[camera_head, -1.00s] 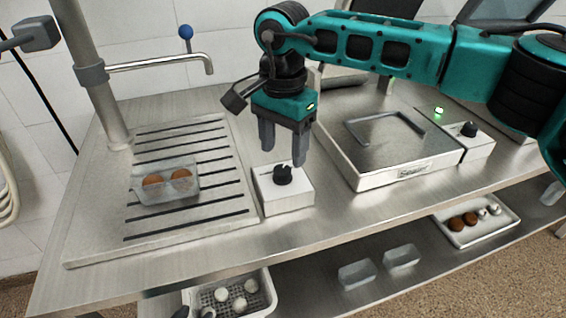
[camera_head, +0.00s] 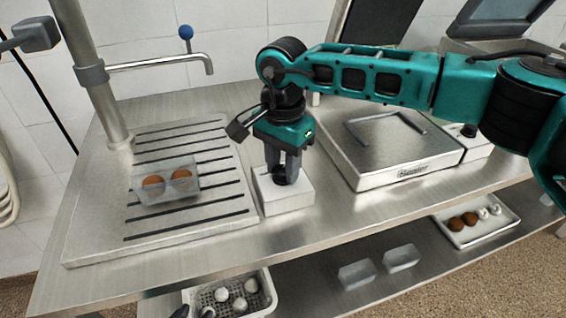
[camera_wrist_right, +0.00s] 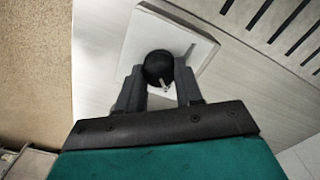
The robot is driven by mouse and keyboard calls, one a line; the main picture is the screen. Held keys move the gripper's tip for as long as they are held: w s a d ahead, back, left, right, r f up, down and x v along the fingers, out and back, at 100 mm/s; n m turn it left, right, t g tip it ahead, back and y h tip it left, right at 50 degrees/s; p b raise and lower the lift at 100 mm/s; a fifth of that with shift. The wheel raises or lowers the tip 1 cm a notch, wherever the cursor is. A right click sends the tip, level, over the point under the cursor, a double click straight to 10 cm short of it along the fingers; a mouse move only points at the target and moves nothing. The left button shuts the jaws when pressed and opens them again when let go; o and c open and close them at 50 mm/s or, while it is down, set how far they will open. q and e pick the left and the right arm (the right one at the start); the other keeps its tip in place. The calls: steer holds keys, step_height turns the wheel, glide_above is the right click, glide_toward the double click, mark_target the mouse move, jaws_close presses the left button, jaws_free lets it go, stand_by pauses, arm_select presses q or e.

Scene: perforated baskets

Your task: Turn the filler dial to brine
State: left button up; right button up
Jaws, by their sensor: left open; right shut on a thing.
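The filler dial (camera_wrist_right: 158,66) is a black round knob with a pale pointer mark on a white box (camera_head: 286,199), which stands right of the slotted drain board. In the right wrist view the knob sits between the two fingers of my right gripper (camera_wrist_right: 160,92). My right gripper, also in the head view (camera_head: 284,176), points down and is shut on the knob. It hides most of the knob in the head view. No label for brine is readable.
A clear tub (camera_head: 165,186) with two brown round items stands on the drain board (camera_head: 200,218) under the tap (camera_head: 165,62). A flat sealer (camera_head: 390,150) stands to the right. A basket (camera_head: 258,284) and a tray (camera_head: 476,238) are on the lower shelf.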

steer(key=c, duration=0.4)
steer(key=shift+c, duration=0.2)
